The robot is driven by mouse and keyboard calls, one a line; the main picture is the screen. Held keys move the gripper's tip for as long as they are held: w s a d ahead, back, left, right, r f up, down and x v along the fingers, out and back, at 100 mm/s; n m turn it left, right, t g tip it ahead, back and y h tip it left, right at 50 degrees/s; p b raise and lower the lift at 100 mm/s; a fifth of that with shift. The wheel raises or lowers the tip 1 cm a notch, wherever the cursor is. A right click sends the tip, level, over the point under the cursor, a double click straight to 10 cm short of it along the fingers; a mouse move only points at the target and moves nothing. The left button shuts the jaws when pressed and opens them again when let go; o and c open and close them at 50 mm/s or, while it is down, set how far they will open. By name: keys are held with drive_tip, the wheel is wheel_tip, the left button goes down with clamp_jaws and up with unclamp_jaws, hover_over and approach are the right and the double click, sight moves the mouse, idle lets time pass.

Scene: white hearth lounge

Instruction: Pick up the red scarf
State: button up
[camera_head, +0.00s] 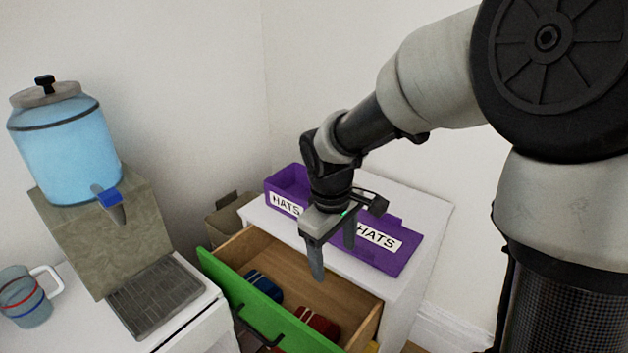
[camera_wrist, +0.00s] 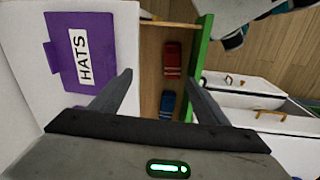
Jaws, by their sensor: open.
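The red scarf (camera_head: 318,325) is a folded dark red bundle lying in the open drawer (camera_head: 290,262), near its right end; the green drawer front hides part of it. In the wrist view the red scarf (camera_wrist: 172,58) lies beyond the fingertips, close to the green front. A blue folded bundle (camera_head: 263,287) lies to its left in the drawer and also shows in the wrist view (camera_wrist: 167,103). My gripper (camera_head: 333,262) is open and empty, pointing down above the drawer, apart from both bundles. It also shows in the wrist view (camera_wrist: 155,75).
A purple bin labelled HATS (camera_head: 405,252) stands on the white cabinet (camera_head: 428,208) behind my gripper. The green drawer front (camera_head: 245,300) has a dark handle. At left are a blue drink dispenser (camera_head: 65,150) and a glass mug (camera_head: 22,300). The wrist view shows other open white drawers (camera_wrist: 240,100).

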drive_tip(key=n+g+b, duration=0.1)
drive_tip(key=n+b, duration=0.1)
approach(315, 323)
drive_tip(key=shift+y, duration=0.4)
drive_tip(key=f+b, duration=0.1)
drive_tip(key=f, duration=0.2)
drive_tip(key=f+b, duration=0.1)
drive_tip(key=f, duration=0.1)
drive_tip(key=f+b, duration=0.2)
drive_tip(key=f, duration=0.1)
drive_tip(key=shift+w+d+f, duration=0.1)
drive_tip(key=shift+d+f, duration=0.25)
drive_tip(key=shift+f, duration=0.05)
drive_tip(key=c, duration=1.2)
drive_tip(key=shift+r, duration=0.15)
